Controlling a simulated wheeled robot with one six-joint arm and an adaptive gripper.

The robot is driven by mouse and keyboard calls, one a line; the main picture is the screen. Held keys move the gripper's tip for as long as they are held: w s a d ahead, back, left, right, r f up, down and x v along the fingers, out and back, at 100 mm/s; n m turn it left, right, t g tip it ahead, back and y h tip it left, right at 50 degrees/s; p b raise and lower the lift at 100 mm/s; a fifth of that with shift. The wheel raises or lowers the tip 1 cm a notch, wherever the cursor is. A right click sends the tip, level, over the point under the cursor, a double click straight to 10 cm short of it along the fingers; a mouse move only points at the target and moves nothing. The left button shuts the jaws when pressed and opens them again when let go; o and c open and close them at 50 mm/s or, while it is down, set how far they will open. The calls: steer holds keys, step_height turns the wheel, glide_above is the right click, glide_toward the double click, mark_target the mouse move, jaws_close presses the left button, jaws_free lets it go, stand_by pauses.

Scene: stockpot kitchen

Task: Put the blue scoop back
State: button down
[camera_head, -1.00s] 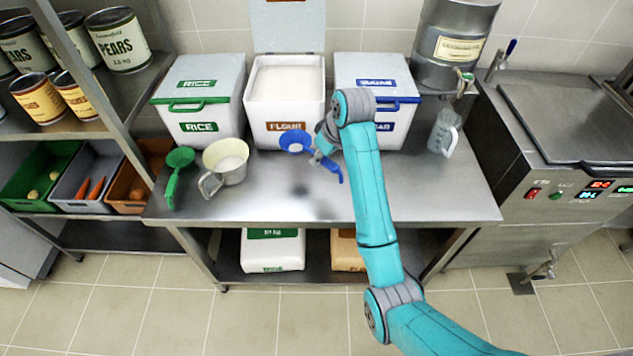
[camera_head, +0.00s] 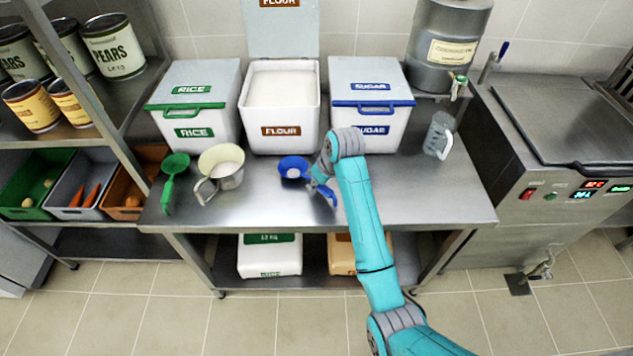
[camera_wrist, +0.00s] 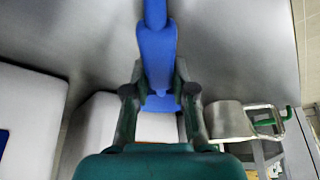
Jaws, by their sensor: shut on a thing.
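The blue scoop (camera_head: 291,164) is in front of the open flour bin, its round bowl to the left and its handle pointing to the lower right. A pale patch shows in the bowl. My gripper (camera_head: 319,177) is shut on the scoop's handle. In the wrist view, the scoop's blue handle (camera_wrist: 156,50) runs between the two fingers of my gripper (camera_wrist: 159,92). I cannot tell whether the scoop touches the steel counter (camera_head: 400,200). The flour bin (camera_head: 281,131) has its lid up and white flour inside.
The rice bin (camera_head: 193,115) and the sugar bin (camera_head: 366,115) are closed. A clear jug (camera_head: 436,133) stands at the right. The counter's right front is free.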

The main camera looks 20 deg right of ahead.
steer(key=shift+f, duration=0.1)
steer(key=c, duration=1)
jaws_free()
steer(key=shift+o, duration=0.2)
steer(key=v, duration=1.2)
